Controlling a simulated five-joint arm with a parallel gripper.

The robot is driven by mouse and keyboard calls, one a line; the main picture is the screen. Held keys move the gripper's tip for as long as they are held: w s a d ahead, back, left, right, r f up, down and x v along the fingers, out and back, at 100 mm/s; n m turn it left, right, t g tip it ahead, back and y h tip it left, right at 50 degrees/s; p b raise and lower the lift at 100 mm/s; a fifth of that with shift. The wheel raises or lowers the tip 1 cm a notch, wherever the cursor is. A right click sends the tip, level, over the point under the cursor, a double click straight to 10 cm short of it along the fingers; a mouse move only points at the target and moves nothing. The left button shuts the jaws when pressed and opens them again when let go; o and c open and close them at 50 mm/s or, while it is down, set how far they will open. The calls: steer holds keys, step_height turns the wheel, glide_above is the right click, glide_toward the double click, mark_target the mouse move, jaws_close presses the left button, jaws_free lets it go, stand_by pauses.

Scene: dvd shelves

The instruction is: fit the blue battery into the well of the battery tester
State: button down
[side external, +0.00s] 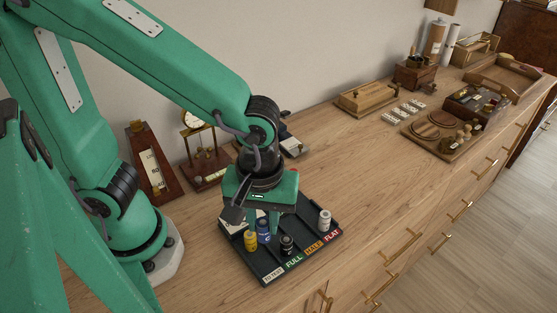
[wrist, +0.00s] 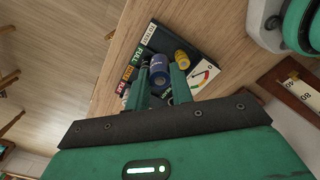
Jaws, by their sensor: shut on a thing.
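The blue battery (side external: 264,236) stands upright over the dark tray, between the two fingers of my gripper (side external: 263,226). It also shows in the wrist view (wrist: 159,69), with a green finger on each side. My gripper is shut on it. The battery tester (wrist: 204,74) has a white dial face with coloured marks and sits at the tray's end. In the side view only part of its pale face (side external: 231,226) shows beside my gripper. The tester's well cannot be made out. I cannot tell whether the blue battery touches the tray.
The tray (side external: 306,246) has labels TO TEST, FULL, HALF and FLAT. A yellow battery (side external: 250,241) stands close beside the blue one. A black battery (side external: 287,245) and a white battery (side external: 325,220) stand in other lanes.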

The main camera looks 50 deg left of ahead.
steer(key=w+a+n, duration=0.1)
steer(key=n, duration=0.2)
steer(key=w+a+r+n, duration=0.1)
steer(key=n, duration=0.2)
steer(key=w+a+n, duration=0.1)
steer(key=n, duration=0.2)
steer(key=shift+w+a+r, duration=0.15)
steer(key=shift+w, duration=0.25)
glide_toward(280, 223)
steer(key=w+a, duration=0.1)
steer(key=a, duration=0.2)
steer(key=w+a, duration=0.1)
steer(key=a, duration=0.1)
steer(key=shift+w+a, duration=0.1)
steer(key=shift+w, duration=0.25)
steer(key=shift+f, duration=0.2)
steer(key=shift+f, duration=2)
steer(key=shift+f, duration=0.1)
